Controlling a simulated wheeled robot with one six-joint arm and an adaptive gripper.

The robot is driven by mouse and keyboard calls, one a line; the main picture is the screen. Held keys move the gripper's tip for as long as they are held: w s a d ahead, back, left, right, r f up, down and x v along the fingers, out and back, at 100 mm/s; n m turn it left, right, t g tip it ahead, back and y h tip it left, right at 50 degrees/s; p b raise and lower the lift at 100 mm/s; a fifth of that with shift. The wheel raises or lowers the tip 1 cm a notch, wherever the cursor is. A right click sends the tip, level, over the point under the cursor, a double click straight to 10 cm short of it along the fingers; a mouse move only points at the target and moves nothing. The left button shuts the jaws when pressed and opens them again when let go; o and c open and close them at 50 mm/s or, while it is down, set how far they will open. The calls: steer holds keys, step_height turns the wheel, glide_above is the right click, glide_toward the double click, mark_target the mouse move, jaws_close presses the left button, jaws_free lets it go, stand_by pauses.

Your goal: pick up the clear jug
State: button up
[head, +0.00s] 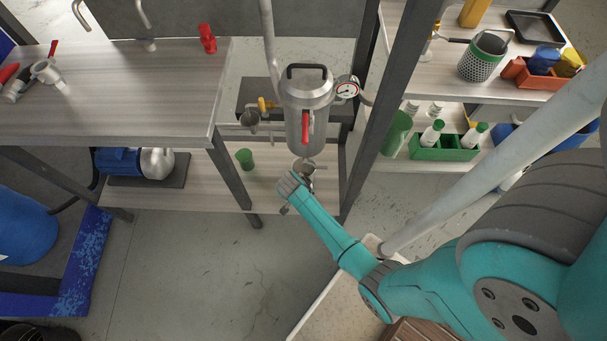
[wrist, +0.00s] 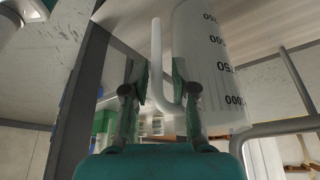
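The clear jug (wrist: 212,75) shows in the wrist view as a pale translucent cylinder with dark volume numbers, just beyond my gripper and to the right. Its rod-like handle (wrist: 157,50) bends toward the body and stands between my two fingers. My gripper (wrist: 158,82) is open, with a finger on each side of the handle and no clear contact. In the head view my gripper (head: 303,178) is at the lower shelf below the steel vessel, mostly hidden by my wrist. I cannot make out the jug there.
A steel vessel (head: 307,110) with a gauge (head: 346,88) stands just above my gripper. Dark frame posts (head: 382,120) rise close by on the right. A small green cup (head: 244,158) sits on the lower shelf (head: 210,180). A green crate (head: 447,148) holds bottles at right.

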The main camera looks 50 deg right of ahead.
steer(key=shift+s+x, duration=0.2)
steer(key=shift+x, duration=2.75)
steer(key=shift+a, duration=0.1)
jaws_close()
